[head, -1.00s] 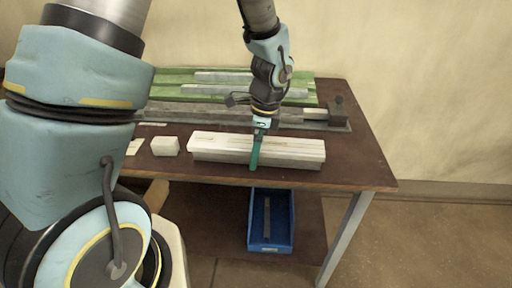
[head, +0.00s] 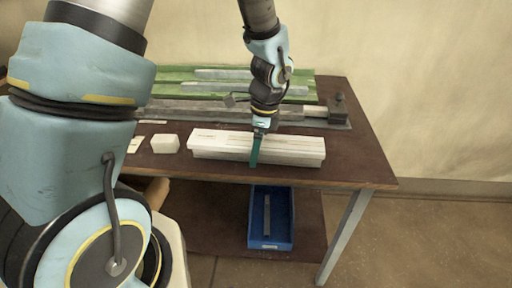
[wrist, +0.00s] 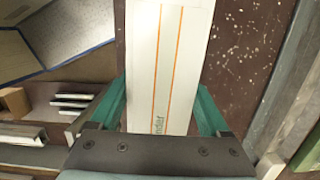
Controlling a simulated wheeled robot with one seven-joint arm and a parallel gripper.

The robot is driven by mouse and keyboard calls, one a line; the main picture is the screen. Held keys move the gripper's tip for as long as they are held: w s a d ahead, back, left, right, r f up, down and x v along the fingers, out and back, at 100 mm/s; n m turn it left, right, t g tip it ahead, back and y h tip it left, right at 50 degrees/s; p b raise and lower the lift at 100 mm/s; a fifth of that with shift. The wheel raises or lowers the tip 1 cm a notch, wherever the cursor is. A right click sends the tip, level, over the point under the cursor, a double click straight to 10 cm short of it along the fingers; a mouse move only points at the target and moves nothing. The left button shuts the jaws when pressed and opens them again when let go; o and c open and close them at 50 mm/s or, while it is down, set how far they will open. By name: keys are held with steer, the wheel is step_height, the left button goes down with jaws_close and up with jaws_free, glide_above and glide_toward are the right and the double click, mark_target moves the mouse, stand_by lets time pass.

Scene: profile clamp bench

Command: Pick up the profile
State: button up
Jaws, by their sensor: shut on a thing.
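A long white box-shaped piece (head: 225,143) with thin orange lines lies lengthwise near the front edge of the bench. My gripper (head: 255,152) comes down from above over its middle. In the wrist view, its teal fingers stand on both sides of this white piece (wrist: 170,60) and are shut on it. Part of a printed word shows near my gripper's palm. The piece looks level; I cannot tell whether it is clear of the bench top. Pale grey bars (head: 222,74) that look like profiles lie on the green supports (head: 160,75) at the back.
A long grey clamp fixture (head: 190,110) with an end block (head: 338,108) runs behind the white piece. A small white block (head: 165,144) stands to its left. A blue bin (head: 270,238) holding a grey bar sits on the lower shelf. The bench's right front corner (head: 370,180) is bare.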

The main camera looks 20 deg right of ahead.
jaws_close()
